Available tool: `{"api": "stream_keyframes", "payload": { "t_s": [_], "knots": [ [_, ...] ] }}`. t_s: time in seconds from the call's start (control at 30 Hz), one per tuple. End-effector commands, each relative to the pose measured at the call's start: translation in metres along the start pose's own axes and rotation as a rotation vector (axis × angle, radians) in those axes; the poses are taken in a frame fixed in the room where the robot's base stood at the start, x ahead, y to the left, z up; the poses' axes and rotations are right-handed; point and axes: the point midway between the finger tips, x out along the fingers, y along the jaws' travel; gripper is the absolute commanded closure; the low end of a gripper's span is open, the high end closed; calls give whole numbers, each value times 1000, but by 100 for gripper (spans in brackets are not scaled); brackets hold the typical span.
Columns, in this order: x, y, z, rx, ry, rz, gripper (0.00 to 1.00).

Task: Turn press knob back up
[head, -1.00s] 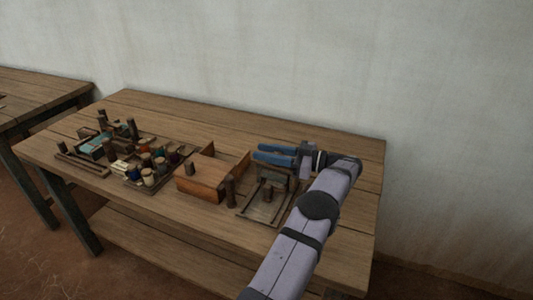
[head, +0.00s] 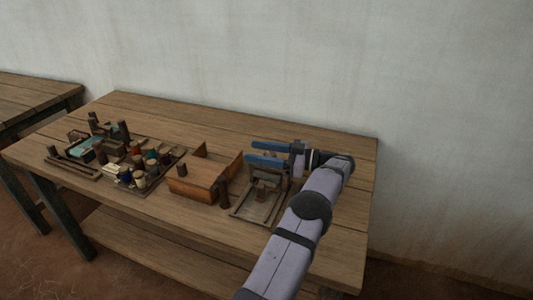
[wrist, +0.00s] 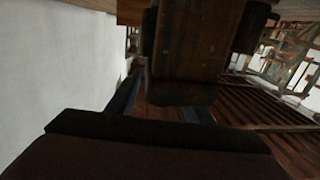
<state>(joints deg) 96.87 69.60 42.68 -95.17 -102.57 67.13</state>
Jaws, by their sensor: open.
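The press (head: 262,200) is a small dark frame with rails on the right part of the bench. A dark block (head: 266,171) stands up at its back. My gripper (head: 250,152) is level above the back of the press, its two blue fingers apart and pointing left. No separate press knob can be made out; the fingers may hide it. In the wrist view a dark brown wooden part (wrist: 190,50) fills the upper middle, close to my gripper (wrist: 165,105). I cannot tell whether the fingers touch it.
A wooden box (head: 197,182) and a dark upright peg (head: 224,193) stand left of the press. A tray (head: 150,186) with several spools is further left. The bench (head: 330,235) is clear at the front right. A pale wall (head: 300,60) rises behind.

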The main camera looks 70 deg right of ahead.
Motion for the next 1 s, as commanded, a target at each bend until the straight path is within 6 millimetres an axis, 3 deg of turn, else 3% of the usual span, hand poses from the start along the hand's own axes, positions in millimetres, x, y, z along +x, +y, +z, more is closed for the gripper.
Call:
{"api": "stream_keyframes", "payload": {
  "t_s": [0.43, 1.0],
  "knots": [
    [-50, 0, 2, -3, 0, 3, 53],
    [-70, -1, -1, -1, 1, 0, 53]
  ]
}}
